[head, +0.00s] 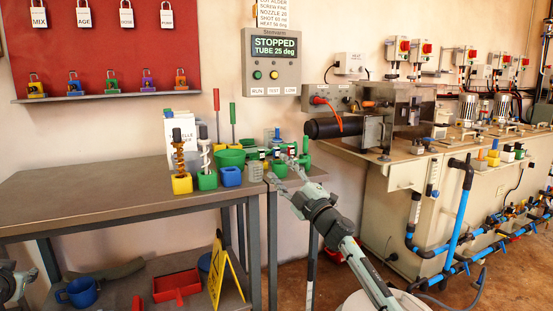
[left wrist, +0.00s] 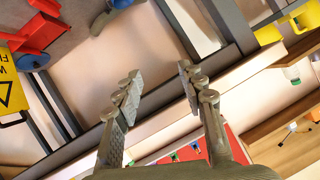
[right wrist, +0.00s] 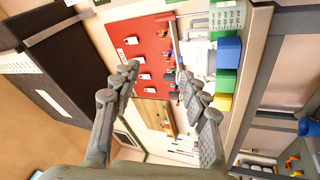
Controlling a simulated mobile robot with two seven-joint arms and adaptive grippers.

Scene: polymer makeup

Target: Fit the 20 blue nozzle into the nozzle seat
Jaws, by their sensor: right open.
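A small blue part (head: 277,137) stands among green, red and white pieces at the table's right end; I cannot tell whether it is the 20 blue nozzle. A blue block (head: 230,177) stands at the table's front edge. A dark barrel (head: 335,127) points left from the machine; I cannot make out the nozzle seat. My right gripper (head: 287,178) is open and empty, at the small parts by the table's right end. It also shows open in the right wrist view (right wrist: 156,72). My left gripper is open and empty in the left wrist view (left wrist: 160,75), low at the far left.
Yellow (head: 181,184) and green (head: 207,180) blocks hold a brown and a white screw. A green bowl (head: 230,158) stands behind. A display (head: 273,46) reads STOPPED, TUBE 25 deg. The table's left is clear.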

